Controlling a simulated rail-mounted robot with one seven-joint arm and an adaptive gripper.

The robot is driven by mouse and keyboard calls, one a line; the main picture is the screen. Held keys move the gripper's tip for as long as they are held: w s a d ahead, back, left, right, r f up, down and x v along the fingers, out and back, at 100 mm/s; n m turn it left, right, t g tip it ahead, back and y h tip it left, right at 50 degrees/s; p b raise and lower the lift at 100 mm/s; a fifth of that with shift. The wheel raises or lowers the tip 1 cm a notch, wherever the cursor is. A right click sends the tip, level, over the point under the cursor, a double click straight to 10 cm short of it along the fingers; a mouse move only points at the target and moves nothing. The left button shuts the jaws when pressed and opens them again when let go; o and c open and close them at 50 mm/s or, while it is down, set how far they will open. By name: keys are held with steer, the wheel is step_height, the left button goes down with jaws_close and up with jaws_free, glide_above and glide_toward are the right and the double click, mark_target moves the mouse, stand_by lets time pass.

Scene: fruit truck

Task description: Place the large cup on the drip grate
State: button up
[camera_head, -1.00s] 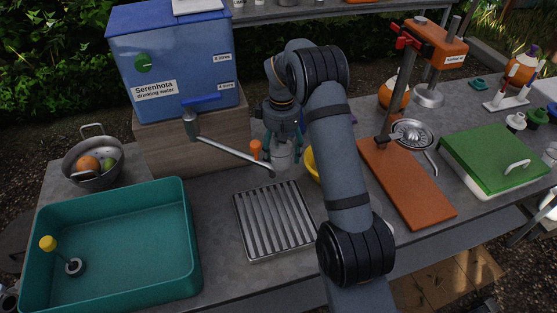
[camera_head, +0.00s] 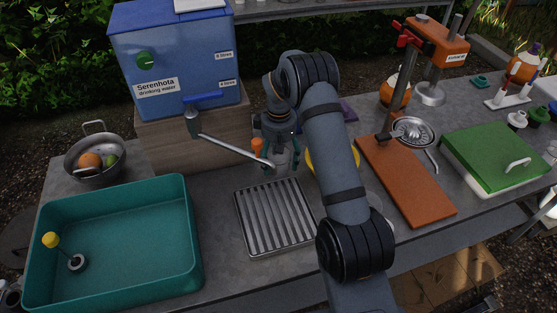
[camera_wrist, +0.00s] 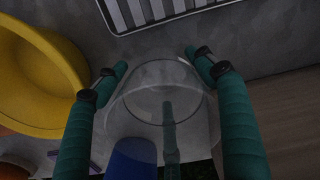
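The large cup (camera_head: 284,162) is clear and stands out faintly behind the drip grate (camera_head: 275,217), a silver slatted tray on the counter. In the wrist view the cup (camera_wrist: 160,98) fills the space between my gripper's teal fingers (camera_wrist: 156,62); a third finger shows through the clear wall. My gripper (camera_head: 281,158) is closed around the cup, with fingers along its sides. The grate (camera_wrist: 150,10) shows at the top of the wrist view, apart from the cup. Whether the cup's lower end touches the counter is unclear.
A tap lever (camera_head: 228,147) from the blue water container (camera_head: 175,60) reaches close to the cup's left. A yellow bowl (camera_head: 322,160) stands right of it, partly behind my arm. A teal basin (camera_head: 110,240) lies left of the grate, an orange board (camera_head: 405,180) right.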

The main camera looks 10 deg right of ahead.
steer(key=o, duration=0.4)
steer(key=shift+c, duration=0.2)
steer(key=shift+o, duration=0.3)
step_height(320, 180, up, 12)
steer(key=shift+o, duration=0.5)
steer(key=shift+r, duration=0.25)
steer(key=shift+d+p, duration=0.15)
steer(key=shift+p, duration=0.15)
